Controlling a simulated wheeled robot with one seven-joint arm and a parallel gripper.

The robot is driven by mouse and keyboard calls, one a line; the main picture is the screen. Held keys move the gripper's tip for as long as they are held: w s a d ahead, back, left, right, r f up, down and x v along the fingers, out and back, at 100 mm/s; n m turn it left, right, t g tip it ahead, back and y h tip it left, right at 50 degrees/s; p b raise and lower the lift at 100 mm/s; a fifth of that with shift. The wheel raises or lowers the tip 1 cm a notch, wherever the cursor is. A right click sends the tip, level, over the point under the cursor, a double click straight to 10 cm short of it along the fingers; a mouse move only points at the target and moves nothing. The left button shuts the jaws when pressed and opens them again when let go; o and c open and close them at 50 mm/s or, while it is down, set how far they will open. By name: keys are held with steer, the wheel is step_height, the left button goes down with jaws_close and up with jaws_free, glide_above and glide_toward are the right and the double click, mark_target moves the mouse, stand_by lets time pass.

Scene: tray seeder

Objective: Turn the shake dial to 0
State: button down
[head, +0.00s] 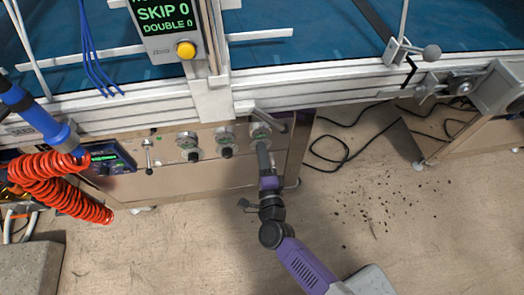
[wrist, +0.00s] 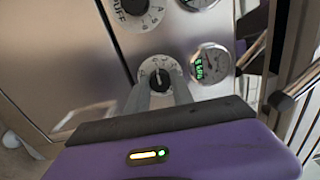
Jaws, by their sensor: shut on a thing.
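A small round dial (wrist: 158,68) with a pale scale sits on the metal panel in the wrist view. My gripper (wrist: 159,92) has one finger on each side of its knob and is shut on it. In the head view my gripper (head: 263,150) reaches the right end of the panel, just below the rightmost gauge (head: 260,131), and covers the dial there.
A gauge with a green readout (wrist: 208,64) is close right of the dial. A larger dial marked PUFF (wrist: 135,12) is above. In the head view, two more gauges (head: 187,141) with black knobs lie left. An orange coiled hose (head: 62,188) hangs far left; black cables (head: 345,150) lie right.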

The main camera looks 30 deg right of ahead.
steer(key=shift+n, duration=0.4)
steer(key=c, duration=1.1)
jaws_free()
steer(key=p+v, duration=0.1)
steer(key=v, duration=0.7)
steer(key=shift+w, duration=0.1)
